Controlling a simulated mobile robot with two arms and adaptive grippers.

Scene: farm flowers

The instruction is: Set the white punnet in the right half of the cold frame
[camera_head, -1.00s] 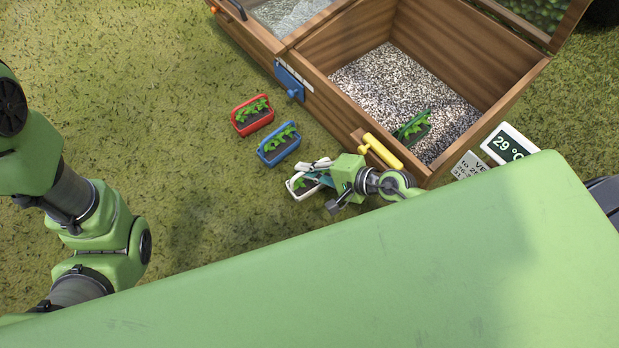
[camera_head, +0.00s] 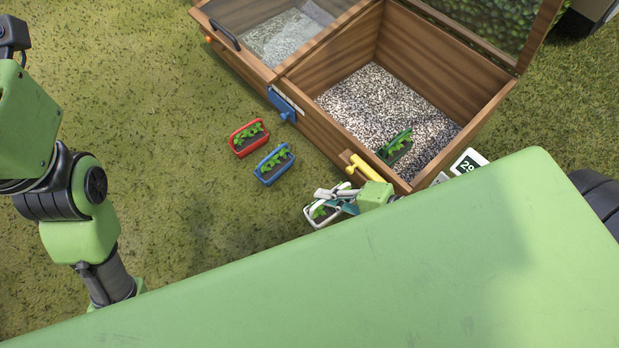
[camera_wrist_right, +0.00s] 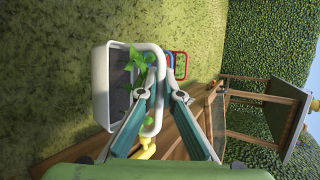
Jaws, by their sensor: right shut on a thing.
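The white punnet (camera_head: 312,222), with dark soil and green seedlings, is outside the cold frame (camera_head: 320,131), near its front corner. My right gripper (camera_head: 338,195) is shut on its handle; in the right wrist view the teal fingers (camera_wrist_right: 160,94) meet the white handle of the punnet (camera_wrist_right: 101,88). The punnet looks held above the grass, but its height is hard to tell. The cold frame's right half is open, with a gravel floor (camera_head: 375,100) and a green punnet (camera_head: 396,147) near the front. My left arm shows at the left, without its gripper.
A red punnet (camera_head: 249,138) and a blue punnet (camera_head: 273,165) stand on the grass left of the frame. The left half's glass lid (camera_head: 285,35) is down. A yellow handle (camera_head: 366,168) and a blue latch (camera_head: 283,105) stick out from the front wall. Gravel behind the green punnet is clear.

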